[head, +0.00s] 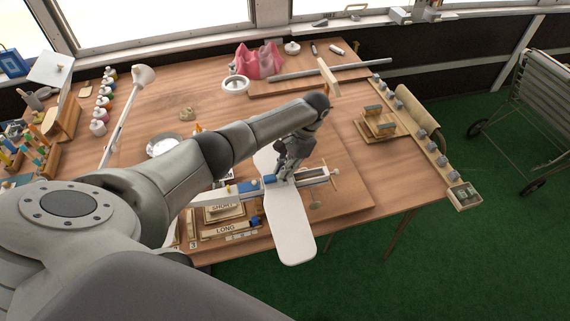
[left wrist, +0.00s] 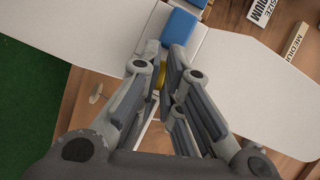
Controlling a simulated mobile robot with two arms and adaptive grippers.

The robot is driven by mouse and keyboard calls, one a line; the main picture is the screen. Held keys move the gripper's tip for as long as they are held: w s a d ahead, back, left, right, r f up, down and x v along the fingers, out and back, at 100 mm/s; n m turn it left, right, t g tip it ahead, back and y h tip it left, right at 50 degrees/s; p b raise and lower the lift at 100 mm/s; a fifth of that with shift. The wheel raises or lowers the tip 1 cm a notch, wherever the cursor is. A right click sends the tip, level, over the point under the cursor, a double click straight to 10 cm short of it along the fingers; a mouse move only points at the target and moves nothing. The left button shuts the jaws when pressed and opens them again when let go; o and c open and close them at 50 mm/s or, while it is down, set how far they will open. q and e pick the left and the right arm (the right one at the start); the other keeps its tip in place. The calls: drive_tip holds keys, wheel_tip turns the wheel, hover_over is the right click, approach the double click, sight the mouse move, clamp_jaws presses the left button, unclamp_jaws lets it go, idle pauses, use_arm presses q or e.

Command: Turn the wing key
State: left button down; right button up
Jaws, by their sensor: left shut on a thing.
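A small yellow, brass-coloured piece, which looks like the wing key (left wrist: 161,76), shows between the fingertips of my left gripper (left wrist: 163,58) in the left wrist view. The fingers are closed on its sides and hide most of it. In the head view my left gripper (head: 283,175) reaches down over a white paddle-shaped board (head: 289,232), and the key is hidden there. A blue block (left wrist: 180,27) lies just beyond the fingertips; it also shows in the head view (head: 269,180). A pale bar fixture (head: 313,175) runs to the right of the gripper. My right gripper is not in view.
Wooden pieces marked SHORT and LONG (head: 226,230) lie left of the white board. A round metal dish (head: 163,145), a wooden stand (head: 379,125) and a long grey rod (head: 318,70) are on the table. The middle right tabletop is fairly clear.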

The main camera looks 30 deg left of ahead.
use_arm(q)
drive_tip(key=shift+m+t+y+p, duration=0.35)
drive_tip(key=shift+m+p, duration=0.4)
drive_tip(key=shift+m, duration=0.55)
drive_tip(key=c, duration=1.9)
unclamp_jaws()
